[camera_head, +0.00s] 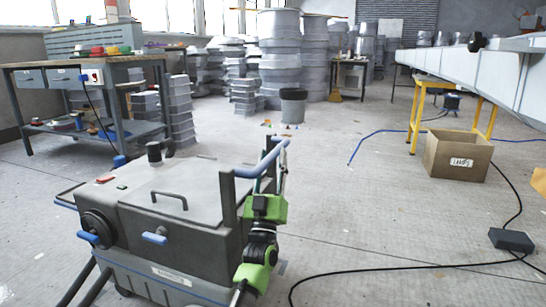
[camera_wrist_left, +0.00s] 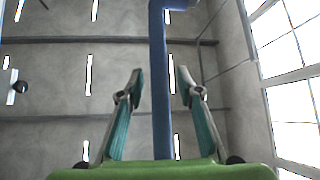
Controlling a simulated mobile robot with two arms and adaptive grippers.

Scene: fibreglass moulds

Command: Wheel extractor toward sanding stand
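My left gripper (camera_head: 270,170), on a green and black arm, is up at the handle. In the left wrist view the blue bar (camera_wrist_left: 160,70) runs between the two teal-padded fingers of my gripper (camera_wrist_left: 159,75). Narrow gaps show on both sides, so the fingers look open around or just below the bar. My right gripper is not in view. A yellow stand (camera_head: 413,115) at right, under a long pale mould, may be the sanding stand.
A cardboard box (camera_head: 457,156) stands by the yellow legs. A black cable and a dark block (camera_head: 511,240) lie on the floor at right. A workbench (camera_head: 95,65) is at left; a grey bin (camera_head: 293,105) and stacked moulds stand behind. The middle floor is mostly clear.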

